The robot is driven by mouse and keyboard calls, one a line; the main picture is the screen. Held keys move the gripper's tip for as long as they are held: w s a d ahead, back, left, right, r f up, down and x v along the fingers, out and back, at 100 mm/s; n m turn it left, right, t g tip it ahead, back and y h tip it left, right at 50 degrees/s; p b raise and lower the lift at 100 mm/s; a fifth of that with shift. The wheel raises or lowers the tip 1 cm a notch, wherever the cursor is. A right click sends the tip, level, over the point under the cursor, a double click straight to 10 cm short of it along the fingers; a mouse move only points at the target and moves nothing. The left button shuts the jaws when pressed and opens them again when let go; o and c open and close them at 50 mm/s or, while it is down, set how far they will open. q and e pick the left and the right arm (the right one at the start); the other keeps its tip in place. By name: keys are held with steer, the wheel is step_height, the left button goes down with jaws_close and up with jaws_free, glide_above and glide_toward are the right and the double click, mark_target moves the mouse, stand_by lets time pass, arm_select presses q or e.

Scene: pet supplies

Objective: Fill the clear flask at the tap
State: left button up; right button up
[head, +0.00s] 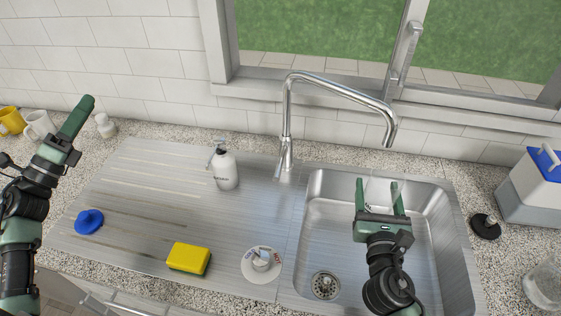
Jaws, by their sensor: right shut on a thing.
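The chrome tap (287,125) arches over the steel sink (448,240), its spout pointing down at the right. No water stream is visible. My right gripper (379,190) is over the sink, its two fingers on either side of the faint, see-through clear flask (378,192). The flask is just below and slightly left of the spout's mouth; its outline is hard to make out, and I cannot tell whether water is in it. My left gripper (78,118) is raised at the far left, away from the tap; seen side-on, its opening cannot be judged.
A soap bottle (224,170), yellow sponge (188,259), blue knob-like object (89,221) and white dial (262,263) are on the steel drainboard. A black stopper (486,226), blue-lidded container (535,190) and clear jar (544,286) stand right of the sink. Mugs (38,125) are far left.

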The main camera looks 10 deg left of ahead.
arm_select(q)
steer(key=w+d+f+m+g+h, duration=0.1)
steer(key=w+d+m+g+h, duration=0.15)
steer(key=d, duration=0.75)
steer(key=w+d+f+m+g+h, duration=0.1)
steer(key=d+m+g, duration=0.25)
steer(key=d, duration=0.65)
steer(key=n+t+y, duration=0.2)
steer(key=t+y, duration=0.2)
steer(key=t, duration=0.1)
glide_above(276, 180)
steer(key=a, duration=0.4)
step_height(276, 180, down, 7)
steer(key=s+d+f+g+y, duration=0.1)
steer(key=f, duration=0.3)
steer(key=s+d+f+g+y, duration=0.1)
steer(key=s+f, duration=0.1)
steer(key=f, duration=0.2)
steer(key=s+d+f+g+y, duration=0.1)
steer(key=s+d+f+y, duration=0.1)
steer(key=f, duration=0.2)
steer(key=shift+n, duration=0.3)
steer(key=shift+y, duration=0.25)
steer(key=w, duration=1.2)
steer(key=shift+a+f, duration=0.15)
steer(key=shift+s, duration=0.1)
jaws_close()
